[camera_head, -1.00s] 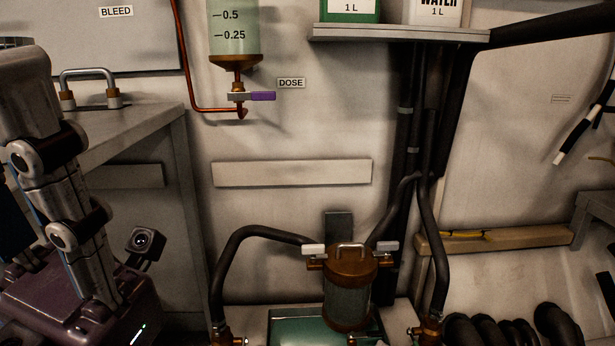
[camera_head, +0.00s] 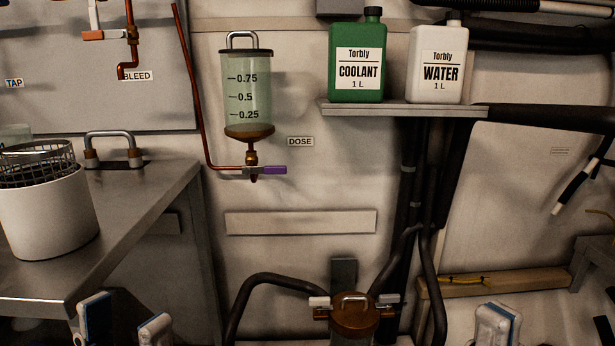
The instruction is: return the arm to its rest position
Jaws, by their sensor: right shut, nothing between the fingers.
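My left gripper (camera_head: 124,321) shows at the bottom left edge, in front of the metal counter. Its two fingertips, with blue sides, stand well apart with nothing seen between them. My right gripper (camera_head: 497,324) shows at the bottom right edge, its fingertips close together and empty. Both grippers point up and are cut off by the lower edge, so the arms behind them are hidden. Neither is seen touching anything.
The metal counter (camera_head: 150,215) at left carries a white pot (camera_head: 48,215) with a wire basket. A dosing vessel (camera_head: 247,90) hangs on the wall. A shelf (camera_head: 400,110) holds a green coolant bottle (camera_head: 357,65) and a white water bottle (camera_head: 436,65). A copper-lidded canister (camera_head: 355,318) stands low between the grippers.

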